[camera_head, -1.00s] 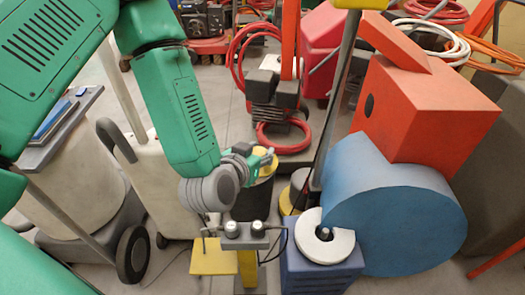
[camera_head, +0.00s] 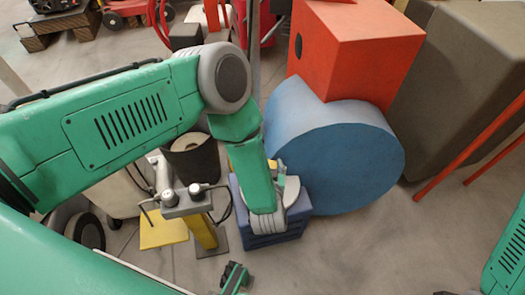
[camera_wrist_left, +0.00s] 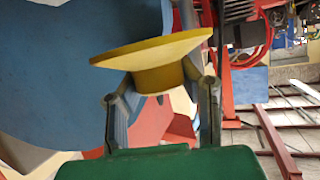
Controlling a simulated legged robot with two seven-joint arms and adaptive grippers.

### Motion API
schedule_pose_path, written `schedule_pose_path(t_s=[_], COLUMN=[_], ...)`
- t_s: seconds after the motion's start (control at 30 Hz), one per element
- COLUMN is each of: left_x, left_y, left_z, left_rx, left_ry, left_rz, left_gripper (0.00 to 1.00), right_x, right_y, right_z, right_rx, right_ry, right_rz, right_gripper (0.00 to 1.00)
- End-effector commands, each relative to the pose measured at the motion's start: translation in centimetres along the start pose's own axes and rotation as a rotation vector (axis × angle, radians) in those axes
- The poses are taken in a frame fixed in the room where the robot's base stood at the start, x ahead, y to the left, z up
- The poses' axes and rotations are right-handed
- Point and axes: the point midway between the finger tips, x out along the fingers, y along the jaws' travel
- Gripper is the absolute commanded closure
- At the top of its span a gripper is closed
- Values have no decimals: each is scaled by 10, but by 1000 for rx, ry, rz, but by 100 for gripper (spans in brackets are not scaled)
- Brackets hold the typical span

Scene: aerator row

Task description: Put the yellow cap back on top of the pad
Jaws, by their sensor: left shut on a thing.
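The yellow cap (camera_wrist_left: 155,58) shows in the left wrist view as a wide flared disc on a narrower neck. My left gripper (camera_wrist_left: 160,95) has its fingers on both sides of the neck and is shut on it. A pale round piece (camera_head: 187,142) sits inside a dark bin. I cannot tell which part is the pad. A dark green gripper-like part (camera_head: 235,278), perhaps my right gripper, is at the bottom.
A big blue drum (camera_head: 345,155) with a red box (camera_head: 352,55) on it stands right of the blue box (camera_head: 275,238). A yellow post with a grey head (camera_head: 187,202) and cables stands to its left. A pole (camera_head: 254,60) rises behind.

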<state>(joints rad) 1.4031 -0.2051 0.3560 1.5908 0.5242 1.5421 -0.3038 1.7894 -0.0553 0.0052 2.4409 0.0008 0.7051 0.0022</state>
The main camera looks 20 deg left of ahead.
Motion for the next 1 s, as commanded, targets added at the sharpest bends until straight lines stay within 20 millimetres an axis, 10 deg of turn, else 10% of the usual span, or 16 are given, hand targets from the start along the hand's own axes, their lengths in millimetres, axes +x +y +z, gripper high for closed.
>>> schedule_pose_path(t_s=[1.0], left_x=[22], left_y=[0], left_z=[52], left_rx=[-3], left_ry=[0], left_rz=[2], left_gripper=[100], right_x=[51], right_y=[0], right_z=[3], right_rx=[1], right_ry=[0], right_rz=[1], right_gripper=[0])
